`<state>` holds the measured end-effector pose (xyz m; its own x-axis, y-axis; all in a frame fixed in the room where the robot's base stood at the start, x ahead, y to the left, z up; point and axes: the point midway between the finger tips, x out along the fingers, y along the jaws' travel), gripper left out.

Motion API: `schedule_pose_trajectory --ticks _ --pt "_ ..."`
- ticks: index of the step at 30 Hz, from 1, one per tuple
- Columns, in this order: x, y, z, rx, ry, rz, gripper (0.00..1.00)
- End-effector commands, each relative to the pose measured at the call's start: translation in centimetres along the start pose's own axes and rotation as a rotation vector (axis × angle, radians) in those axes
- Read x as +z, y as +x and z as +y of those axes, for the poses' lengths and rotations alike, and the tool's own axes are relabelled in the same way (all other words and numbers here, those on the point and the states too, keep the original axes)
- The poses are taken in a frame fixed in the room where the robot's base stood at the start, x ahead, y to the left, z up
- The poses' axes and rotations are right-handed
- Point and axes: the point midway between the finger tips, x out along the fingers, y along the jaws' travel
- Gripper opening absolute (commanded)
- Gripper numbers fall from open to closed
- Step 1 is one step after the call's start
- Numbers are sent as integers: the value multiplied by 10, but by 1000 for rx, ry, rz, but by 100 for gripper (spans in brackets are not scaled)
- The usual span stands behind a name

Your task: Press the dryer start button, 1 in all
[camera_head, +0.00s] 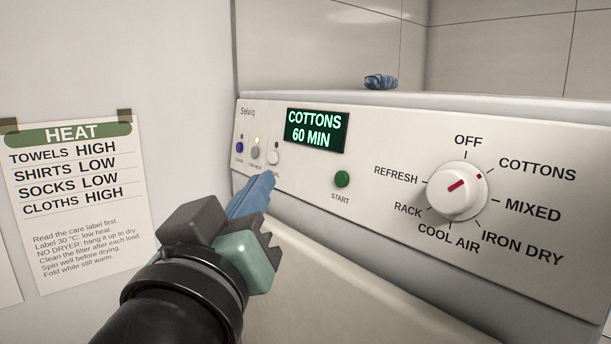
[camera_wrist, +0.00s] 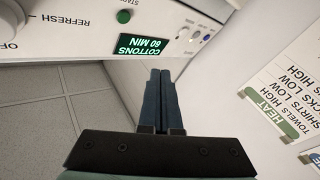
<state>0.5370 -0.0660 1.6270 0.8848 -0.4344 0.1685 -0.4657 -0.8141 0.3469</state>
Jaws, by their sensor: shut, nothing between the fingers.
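The green start button (camera_head: 342,179) is on the dryer's white panel, right of the small buttons and above the label START. It also shows at the top of the wrist view (camera_wrist: 124,16). The display (camera_head: 316,131) reads COTTONS 60 MIN. My gripper (camera_head: 268,178) is shut and empty, with blue fingers. In the head view its tips appear just below the rightmost small button (camera_head: 273,157), left of and apart from the start button.
A white dial (camera_head: 458,190) at the panel's right has its red mark towards COTTONS. A HEAT notice (camera_head: 78,200) hangs on the left wall. Blue cloth (camera_head: 380,81) lies on top.

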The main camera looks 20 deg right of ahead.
Motion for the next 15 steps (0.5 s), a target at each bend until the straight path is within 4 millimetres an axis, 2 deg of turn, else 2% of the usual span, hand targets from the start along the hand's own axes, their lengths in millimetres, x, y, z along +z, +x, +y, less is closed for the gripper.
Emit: schedule_pose_trajectory --ticks 5,15 --pt "7 10 8 3 0 -1 0" --pt "31 43 32 4 0 -2 0"
